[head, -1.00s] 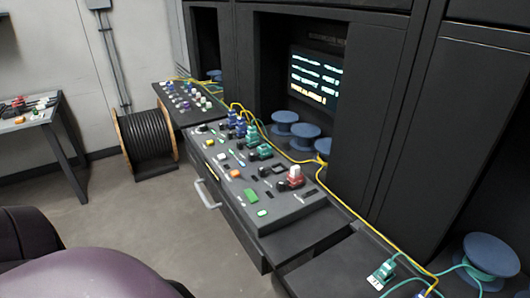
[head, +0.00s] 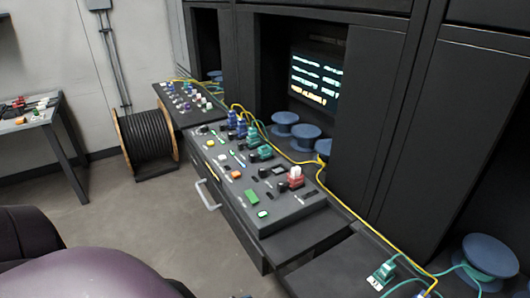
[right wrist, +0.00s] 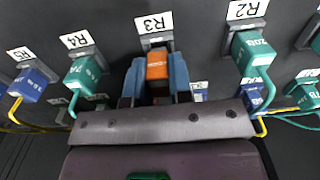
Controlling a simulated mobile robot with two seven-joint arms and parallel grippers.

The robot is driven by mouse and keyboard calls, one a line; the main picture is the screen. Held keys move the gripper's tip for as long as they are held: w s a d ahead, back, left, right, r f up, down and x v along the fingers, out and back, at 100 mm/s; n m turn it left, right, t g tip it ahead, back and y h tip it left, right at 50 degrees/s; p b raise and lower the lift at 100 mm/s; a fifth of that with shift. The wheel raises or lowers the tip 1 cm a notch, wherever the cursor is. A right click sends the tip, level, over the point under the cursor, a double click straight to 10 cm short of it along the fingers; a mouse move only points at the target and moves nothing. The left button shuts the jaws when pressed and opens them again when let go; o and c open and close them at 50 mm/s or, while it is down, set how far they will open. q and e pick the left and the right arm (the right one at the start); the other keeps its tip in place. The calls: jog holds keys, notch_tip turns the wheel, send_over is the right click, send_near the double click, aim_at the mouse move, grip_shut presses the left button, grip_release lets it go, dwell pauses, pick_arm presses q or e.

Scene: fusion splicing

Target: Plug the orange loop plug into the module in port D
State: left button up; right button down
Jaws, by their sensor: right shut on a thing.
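The orange loop plug (right wrist: 157,66) sits at the port labelled R3 (right wrist: 154,23) in the right wrist view. My right gripper (right wrist: 155,80) has its two blue fingers on either side of it and is shut on it. I cannot tell from this angle whether the plug is fully seated in R3 or partly drawn out. No module or port marked D is readable in either view. My left gripper is not in view.
Teal plugs at R4 (right wrist: 84,70) and R2 (right wrist: 252,52) flank the orange plug, with cables hanging close by. A blue plug (right wrist: 29,84) is at R5. The head view shows a sloped console (head: 288,221), blue spools (head: 490,256) and a lit screen (head: 314,80).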

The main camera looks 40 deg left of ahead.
jog(key=shift+r+p, duration=0.3)
jog(key=shift+r, duration=0.6)
jog(key=shift+r+p, duration=0.5)
jog(key=shift+r, duration=0.95)
jog(key=shift+s, duration=0.1)
